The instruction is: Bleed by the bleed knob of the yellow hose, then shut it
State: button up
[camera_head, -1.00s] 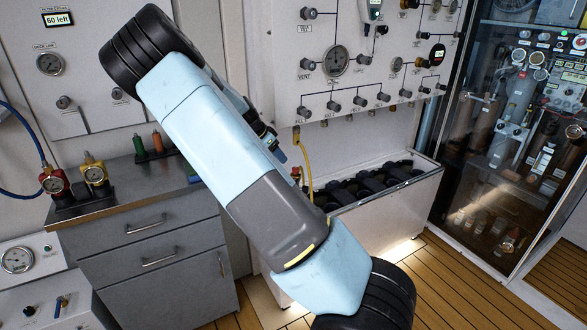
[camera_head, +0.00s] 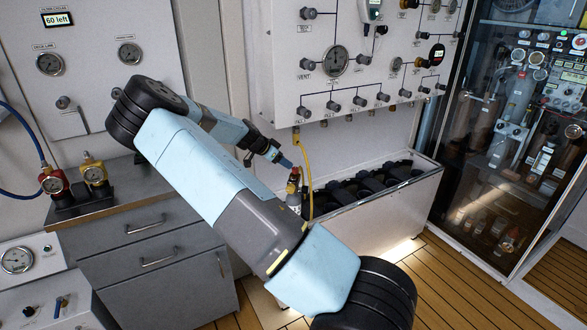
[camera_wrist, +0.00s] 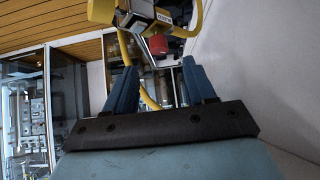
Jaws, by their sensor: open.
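The yellow hose (camera_head: 308,170) hangs from the wall panel down to a fitting on a bottle top (camera_head: 295,201) at the left end of the black-slotted trough. A small red knob (camera_head: 291,187) shows on that fitting; I take it for the bleed knob. In the wrist view the red knob (camera_wrist: 158,45) appears just beyond the fingertips, roughly between them, near a yellow block (camera_wrist: 103,10). The hose (camera_wrist: 127,45) curves behind the blue fingers. My gripper (camera_head: 288,164) is open and empty, just above the fitting and apart from the knob.
The panel (camera_head: 290,80) with several knobs and gauges overhangs the trough (camera_head: 380,205). A grey cabinet (camera_head: 150,260) with red and yellow regulators (camera_head: 94,172) stands left. A glass-fronted cabinet (camera_head: 520,150) is on the right. Wooden floor (camera_head: 450,290) lies in front.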

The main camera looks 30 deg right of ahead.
aim_at(295, 168)
jog(key=x, duration=0.6)
jog(key=shift+d+f, duration=0.2)
jog(key=shift+f, duration=0.05)
grip_shut()
dwell(0.3)
